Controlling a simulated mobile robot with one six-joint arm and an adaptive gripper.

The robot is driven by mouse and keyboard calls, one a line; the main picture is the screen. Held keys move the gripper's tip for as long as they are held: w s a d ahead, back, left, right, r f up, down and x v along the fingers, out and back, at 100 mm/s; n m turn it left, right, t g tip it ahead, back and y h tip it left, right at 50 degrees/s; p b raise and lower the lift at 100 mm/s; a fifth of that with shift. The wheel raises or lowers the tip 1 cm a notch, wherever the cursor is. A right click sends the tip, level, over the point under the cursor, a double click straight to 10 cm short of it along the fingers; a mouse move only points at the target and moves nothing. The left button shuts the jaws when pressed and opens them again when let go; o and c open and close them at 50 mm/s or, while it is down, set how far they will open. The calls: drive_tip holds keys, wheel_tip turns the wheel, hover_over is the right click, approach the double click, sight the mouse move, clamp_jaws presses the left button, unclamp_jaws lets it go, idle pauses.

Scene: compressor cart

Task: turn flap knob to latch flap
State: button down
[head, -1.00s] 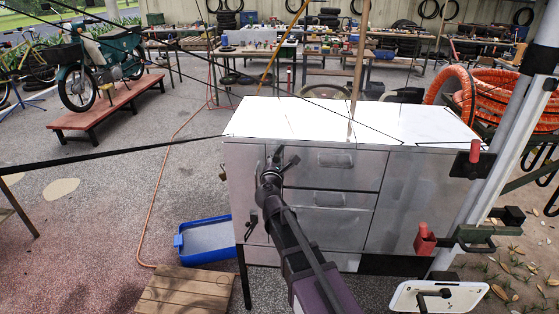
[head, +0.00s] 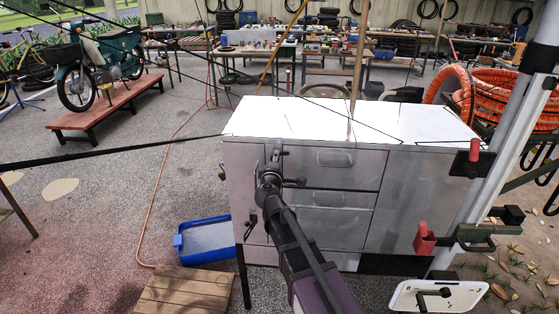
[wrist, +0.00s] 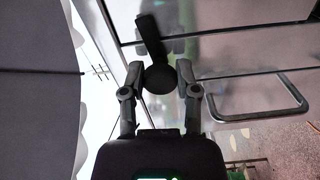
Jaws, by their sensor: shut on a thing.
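The flap knob (wrist: 158,77) is a dark round knob with a bar-like arm, shown in the wrist view. The bar points up and slightly left there. My gripper (wrist: 157,74) has one finger on each side of the knob and is shut on it. In the head view my gripper (head: 271,176) is at the upper left of the grey metal cabinet front (head: 330,225), and my arm hides most of the knob. Which panel edge belongs to the flap, and whether it is latched, I cannot tell.
Drawer handles (head: 334,159) sit right of my gripper; a bar handle (wrist: 262,105) is close in the wrist view. A second dark lever (head: 251,226) is lower on the cabinet. A blue tub (head: 203,240) and wooden pallet (head: 184,290) lie on the floor at left.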

drive_tip(key=shift+w+m, duration=0.15)
drive_tip(key=shift+m, duration=0.75)
drive_tip(key=shift+c, duration=1.7)
unclamp_jaws()
drive_tip(key=shift+s, duration=0.2)
drive_tip(key=s, duration=1.1)
drive_tip(key=shift+s+a, duration=0.25)
drive_tip(key=shift+s, duration=0.15)
drive_tip(key=shift+d, duration=0.1)
